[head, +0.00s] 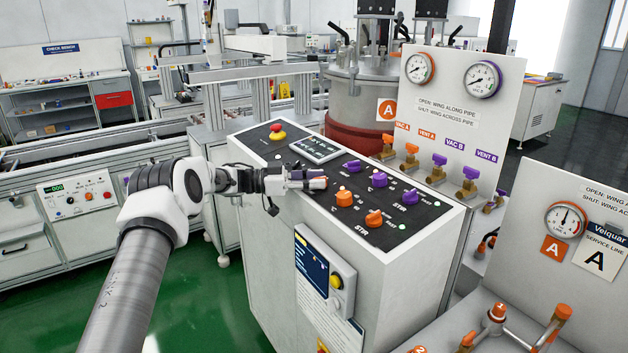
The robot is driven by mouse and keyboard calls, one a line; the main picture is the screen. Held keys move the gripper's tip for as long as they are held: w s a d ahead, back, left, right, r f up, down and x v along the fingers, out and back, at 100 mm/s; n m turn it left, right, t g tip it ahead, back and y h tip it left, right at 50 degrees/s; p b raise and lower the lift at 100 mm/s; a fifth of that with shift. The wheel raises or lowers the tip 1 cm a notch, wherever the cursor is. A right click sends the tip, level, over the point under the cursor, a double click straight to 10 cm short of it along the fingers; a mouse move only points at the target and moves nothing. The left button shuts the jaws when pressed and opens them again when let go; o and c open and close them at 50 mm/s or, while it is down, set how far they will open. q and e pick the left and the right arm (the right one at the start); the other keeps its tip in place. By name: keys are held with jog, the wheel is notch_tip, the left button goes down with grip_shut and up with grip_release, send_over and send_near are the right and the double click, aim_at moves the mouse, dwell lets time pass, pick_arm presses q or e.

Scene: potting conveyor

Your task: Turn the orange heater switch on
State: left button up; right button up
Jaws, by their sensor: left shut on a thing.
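My left gripper (314,180) reaches in from the left over the dark sloped control panel (262,146). Its fingers are shut on the orange heater switch (321,183), the leftmost of the orange controls. Only a bit of orange shows at the fingertips, so which way the switch points is hidden. To its right are an orange °C knob (344,197) and an orange STIR knob (374,218). A purple row behind has a switch (352,167), a °C knob (379,180) and a STIR knob (411,197). My right gripper is out of view.
A red stop button (277,130) and a small display (315,149) sit on the panel's far part. Orange and purple valves (440,160) stand behind, below two gauges. A service line board (566,225) stands at right. Green floor lies at left.

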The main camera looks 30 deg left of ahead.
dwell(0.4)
pick_arm(q)
jog(key=o, duration=1.2)
jog(key=shift+c, duration=0.2)
jog(key=v, duration=1.1)
jog(key=shift+a, duration=0.45)
jog(key=shift+s, duration=0.15)
